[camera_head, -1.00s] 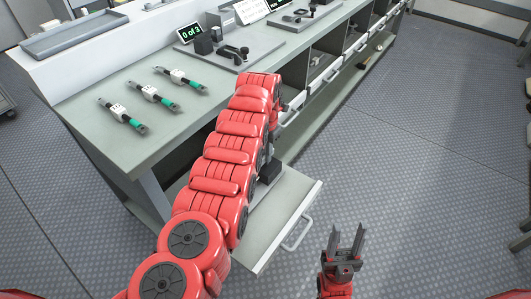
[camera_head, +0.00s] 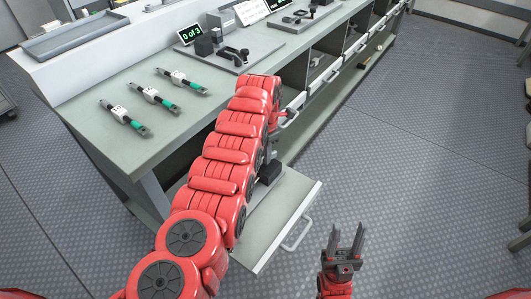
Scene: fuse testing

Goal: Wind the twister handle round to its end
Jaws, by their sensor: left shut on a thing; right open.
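My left arm reaches over the pulled-out tray (camera_head: 275,225) below the bench edge. My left gripper (camera_head: 272,138) is mostly hidden behind its own wrist. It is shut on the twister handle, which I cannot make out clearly. A dark block (camera_head: 269,173), seemingly part of the twister, shows on the tray beside my arm. My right gripper (camera_head: 345,243) is open and empty, pointing up, to the right of the tray and apart from everything.
Several fuse-like parts with green bands (camera_head: 150,97) lie on the bench top. A tester with a display reading "0 of 3" (camera_head: 191,34) stands farther back. Open shelf bays run along the bench front. The floor (camera_head: 420,190) at right is clear.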

